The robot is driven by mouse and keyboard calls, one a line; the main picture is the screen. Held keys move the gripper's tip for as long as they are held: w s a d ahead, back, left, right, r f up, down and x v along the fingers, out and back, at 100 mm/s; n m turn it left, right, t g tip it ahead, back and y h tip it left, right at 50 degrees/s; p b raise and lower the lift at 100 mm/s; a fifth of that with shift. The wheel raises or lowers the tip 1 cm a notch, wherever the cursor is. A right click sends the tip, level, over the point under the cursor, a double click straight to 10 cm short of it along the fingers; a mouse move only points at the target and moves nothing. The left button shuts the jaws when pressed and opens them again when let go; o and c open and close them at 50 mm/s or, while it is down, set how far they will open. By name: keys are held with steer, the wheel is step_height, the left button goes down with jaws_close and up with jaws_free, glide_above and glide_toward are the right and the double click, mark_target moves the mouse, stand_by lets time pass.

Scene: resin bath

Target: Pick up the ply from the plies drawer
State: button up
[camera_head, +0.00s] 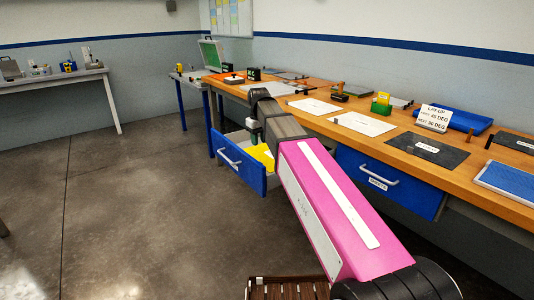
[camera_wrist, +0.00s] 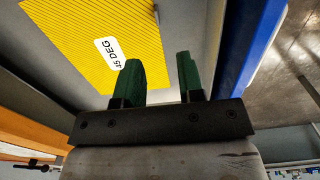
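The yellow ply (camera_wrist: 70,35) lies flat in the open drawer, with fine diagonal lines and a white label that seems to read 45 DEG. It also shows in the head view (camera_head: 262,156), partly hidden behind my arm. The plies drawer (camera_head: 238,164) is pulled out from the table and has a blue front with a light handle. Its blue front also shows in the wrist view (camera_wrist: 244,50). My gripper (camera_wrist: 158,62) has two green fingers spread apart with nothing between them. It is over the drawer, apart from the ply as far as I can tell.
A closed blue drawer labelled SHEETS (camera_head: 378,184) is to the right under the wooden table (camera_head: 320,121). White sheets, a dark mat (camera_head: 428,149) and a lay-up sign (camera_head: 434,117) are on top. A brown slatted stool (camera_head: 285,288) stands at the bottom.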

steer(key=shift+w+d+f, duration=0.1)
steer(key=shift+w+f, duration=0.05)
steer(key=shift+f, duration=5.15)
jaws_close()
